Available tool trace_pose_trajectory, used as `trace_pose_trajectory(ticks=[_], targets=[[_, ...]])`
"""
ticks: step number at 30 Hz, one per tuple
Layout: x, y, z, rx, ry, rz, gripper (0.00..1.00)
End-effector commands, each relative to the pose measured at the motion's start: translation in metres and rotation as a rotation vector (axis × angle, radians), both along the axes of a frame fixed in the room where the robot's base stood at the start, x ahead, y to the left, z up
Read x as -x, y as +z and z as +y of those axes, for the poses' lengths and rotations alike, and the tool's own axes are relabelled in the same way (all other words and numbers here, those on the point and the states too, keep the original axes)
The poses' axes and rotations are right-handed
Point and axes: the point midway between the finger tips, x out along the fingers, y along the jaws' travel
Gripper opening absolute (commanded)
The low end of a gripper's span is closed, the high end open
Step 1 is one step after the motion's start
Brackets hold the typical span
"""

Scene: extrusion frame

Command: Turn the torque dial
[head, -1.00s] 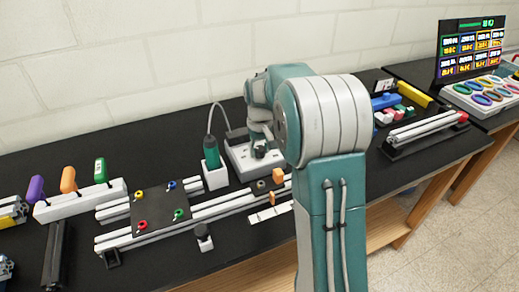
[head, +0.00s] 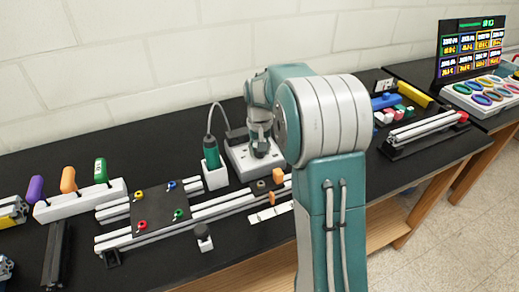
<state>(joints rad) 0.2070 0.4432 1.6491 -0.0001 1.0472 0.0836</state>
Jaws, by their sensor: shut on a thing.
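My gripper (head: 262,150) is at the white control box (head: 236,154) with a dark back panel, in the middle of the bench near the wall. It points down at the top of the box and is shut on the torque dial, which its fingers mostly hide. The dial's angle and markings are too small to read. A teal electric screwdriver (head: 211,150) stands upright in a white holder (head: 216,179) just left of the box. Its grey cable arches behind it towards the box.
An extrusion frame with a dark plate (head: 160,207) and coloured knobs lies front left. An orange block (head: 278,176) sits near the gripper. A white rack (head: 82,200) holds coloured-handled tools at left. My arm hides the bench to the right of the box.

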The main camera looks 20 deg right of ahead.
Motion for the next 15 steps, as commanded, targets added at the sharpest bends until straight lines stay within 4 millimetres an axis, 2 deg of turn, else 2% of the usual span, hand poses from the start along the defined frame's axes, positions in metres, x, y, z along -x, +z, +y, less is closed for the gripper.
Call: trace_pose_trajectory(ticks=[1, 2, 3, 4, 15], targets=[[0.0021, -0.0041, 0.001, -0.003, 0.001, 0.011, 0.0], [0.0021, -0.0041, 0.001, -0.003, 0.001, 0.011, 0.52], [0.0021, -0.004, 0.001, -0.003, 0.001, 0.011, 0.7], [0.002, -0.0038, 0.001, -0.003, 0.001, 0.011, 0.82], [0.0011, -0.0008, 0.0003, -0.001, 0.001, 0.004, 0.82]])
